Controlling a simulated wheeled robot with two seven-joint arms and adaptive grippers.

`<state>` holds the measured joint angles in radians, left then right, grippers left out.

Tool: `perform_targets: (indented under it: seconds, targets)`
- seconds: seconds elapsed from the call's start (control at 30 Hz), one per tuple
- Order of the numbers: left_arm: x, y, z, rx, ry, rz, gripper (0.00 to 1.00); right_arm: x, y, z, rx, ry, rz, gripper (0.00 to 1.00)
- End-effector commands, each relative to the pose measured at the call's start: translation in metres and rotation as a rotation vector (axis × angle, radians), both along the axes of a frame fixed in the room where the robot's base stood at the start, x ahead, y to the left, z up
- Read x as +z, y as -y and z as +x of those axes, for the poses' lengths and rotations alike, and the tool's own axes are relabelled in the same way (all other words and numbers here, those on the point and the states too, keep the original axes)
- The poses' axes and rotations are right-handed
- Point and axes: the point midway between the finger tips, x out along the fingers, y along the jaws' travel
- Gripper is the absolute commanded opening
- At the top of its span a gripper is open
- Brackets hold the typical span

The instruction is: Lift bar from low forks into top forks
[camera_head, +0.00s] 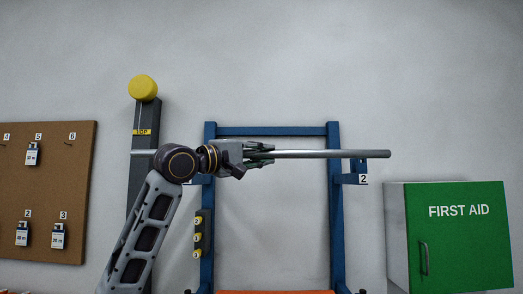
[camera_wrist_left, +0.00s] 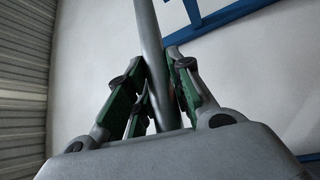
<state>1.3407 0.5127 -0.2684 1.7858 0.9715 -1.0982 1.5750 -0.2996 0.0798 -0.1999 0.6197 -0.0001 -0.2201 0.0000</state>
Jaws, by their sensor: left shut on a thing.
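A grey metal bar (camera_head: 330,154) lies level across the head view, in front of a blue rack frame (camera_head: 337,225). In the left wrist view, the green-padded fingers of the left gripper (camera_wrist_left: 155,85) close around the bar (camera_wrist_left: 151,40). The bar's right end reaches past a blue fork marked 2 (camera_head: 352,178) on the right post. The bar shows at about the height of that fork's top; I cannot tell if they touch. The left fork is mostly hidden behind my wrist. My right gripper is not in view.
A dark column (camera_head: 140,178) with a yellow knob (camera_head: 143,88) and a TOP label stands left of the rack. A green first aid cabinet (camera_head: 460,245) is at the right. A brown pegboard (camera_head: 50,185) with tags hangs at the left. The wall above is bare.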

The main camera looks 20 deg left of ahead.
Motion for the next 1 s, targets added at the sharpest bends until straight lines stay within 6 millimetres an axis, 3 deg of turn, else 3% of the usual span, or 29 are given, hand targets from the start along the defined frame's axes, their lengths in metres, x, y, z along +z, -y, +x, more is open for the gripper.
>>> perform_targets:
  seconds: [1.0]
  targets:
    - [-0.117, -0.006, -0.020, 0.092, 0.003, -0.001, 0.00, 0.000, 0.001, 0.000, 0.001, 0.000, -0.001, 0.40]
